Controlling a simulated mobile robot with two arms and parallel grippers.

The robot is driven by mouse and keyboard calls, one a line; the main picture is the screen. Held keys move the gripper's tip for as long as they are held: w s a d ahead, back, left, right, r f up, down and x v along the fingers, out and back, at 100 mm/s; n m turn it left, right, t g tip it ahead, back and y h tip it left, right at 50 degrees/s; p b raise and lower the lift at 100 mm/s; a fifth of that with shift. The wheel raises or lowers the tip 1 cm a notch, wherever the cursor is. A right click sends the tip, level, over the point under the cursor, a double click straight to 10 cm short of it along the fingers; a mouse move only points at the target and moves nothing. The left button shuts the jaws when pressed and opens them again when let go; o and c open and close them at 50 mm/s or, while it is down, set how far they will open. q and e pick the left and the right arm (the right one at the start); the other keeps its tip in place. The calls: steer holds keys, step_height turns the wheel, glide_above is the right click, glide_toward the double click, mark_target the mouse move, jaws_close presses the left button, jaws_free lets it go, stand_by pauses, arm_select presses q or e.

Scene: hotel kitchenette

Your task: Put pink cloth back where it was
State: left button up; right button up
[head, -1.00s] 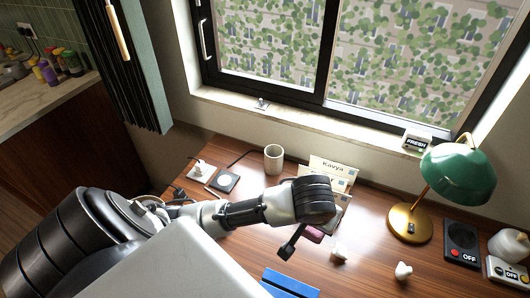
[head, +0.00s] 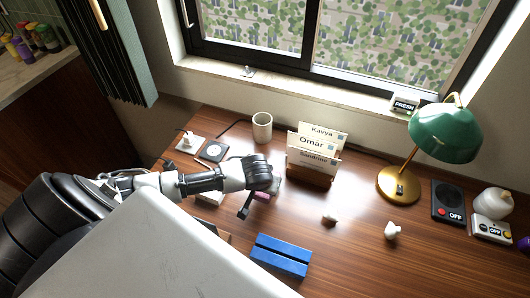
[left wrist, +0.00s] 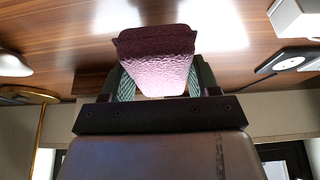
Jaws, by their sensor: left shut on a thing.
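The pink cloth (left wrist: 157,58) is a small, folded, textured piece between the two green-padded fingers of my left gripper (left wrist: 160,82) in the left wrist view. In the head view only a bit of the pink cloth (head: 263,196) shows beside my left gripper (head: 250,205), which is shut on it. The gripper is over the desk, left of the name-card holder (head: 310,174). The hand hides most of the cloth there, and I cannot tell its height above the desk. My right gripper is not in view.
A blue stand (head: 281,256) lies in front. A green lamp (head: 443,135) and a black OFF device (head: 448,203) stand at right. Small white pieces (head: 392,231) lie on otherwise open desk.

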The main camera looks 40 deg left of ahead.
arm_select(q)
steer(key=shift+f, duration=1.85)
steer(key=shift+f, duration=0.15)
steer(key=o, duration=1)
steer(key=shift+c, duration=0.2)
steer(key=shift+r, duration=0.25)
steer(key=v, duration=1.2)
steer(key=shift+p, duration=0.4)
